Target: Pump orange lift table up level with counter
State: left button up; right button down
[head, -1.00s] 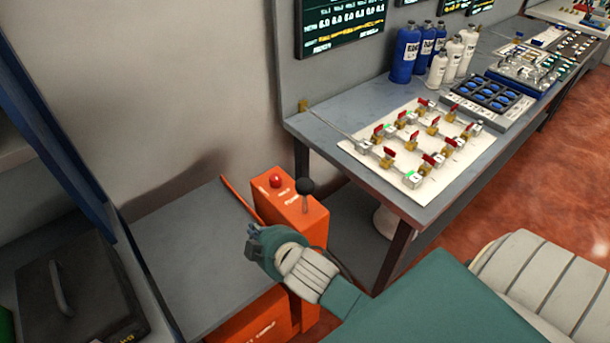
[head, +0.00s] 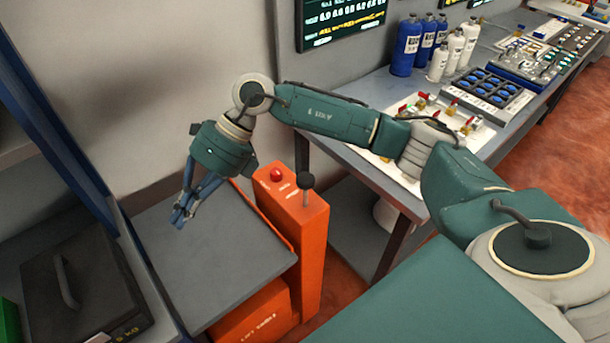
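The orange lift table (head: 252,312) has a flat grey platform (head: 225,262), which sits lower than the grey counter (head: 352,86) to its right. The platform is bare. An orange post (head: 308,240) stands at its right side, with a red button (head: 276,174) and a black-knobbed lever (head: 306,181) on top. The lever stands about upright. My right gripper (head: 180,214) hangs above the platform's left part, fingers pointing down, left of the post and apart from the lever. Its blue fingertips look close together with nothing between them. My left gripper is out of view.
The counter carries a white valve panel (head: 375,160) and blue and white bottles (head: 404,50). My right arm passes over the counter's near end.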

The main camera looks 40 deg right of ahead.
jog(key=w+d+h, duration=0.2)
jog(key=d+h, duration=0.3)
jog(key=d, duration=0.8)
jog(key=m+h, duration=0.2)
jog(key=h, duration=0.3)
send_near(304, 177)
jog(key=shift+w+d+r+g, duration=0.15)
jog(key=shift+w+r+g, duration=0.15)
jog(key=shift+w, duration=0.1)
jog(key=shift+f, duration=0.1)
jog(key=shift+s+d+f+b, duration=0.1)
jog(key=shift+s+f+b, duration=0.05)
jog(key=shift+f+b, duration=1.3)
jog(key=shift+s+f+b, duration=0.15)
jog(key=shift+f+b, duration=0.65)
jog(key=shift+f, duration=1.2)
jog(key=shift+f, duration=0.1)
